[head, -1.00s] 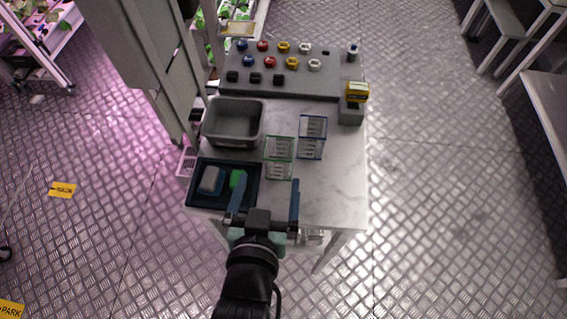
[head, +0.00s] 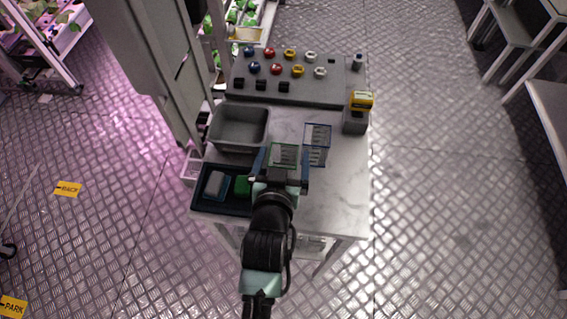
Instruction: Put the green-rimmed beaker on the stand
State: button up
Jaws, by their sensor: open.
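The green-rimmed beaker (head: 284,153) is a clear square vessel with dark marks. It is on the marble-topped table, and its lower part is hidden behind my gripper. My gripper (head: 282,158) is open, with one blue finger to the left of the beaker and one to its right in the picture. I cannot tell how far down the fingers reach, or whether they touch it. No plain, empty stand is clear to me; a grey block (head: 354,127) at the table's right edge bears a yellow device (head: 361,100).
A blue-rimmed beaker (head: 317,144) stands close on the right. A grey bin (head: 238,127) is behind left. A dark tray (head: 217,208) with a grey-blue item and a green block (head: 242,186) is front left. A grey board (head: 335,89) with coloured knobs lies behind. The table's right front is clear.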

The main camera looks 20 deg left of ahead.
jog(key=shift+w, duration=0.1)
jog(key=c, duration=1.5)
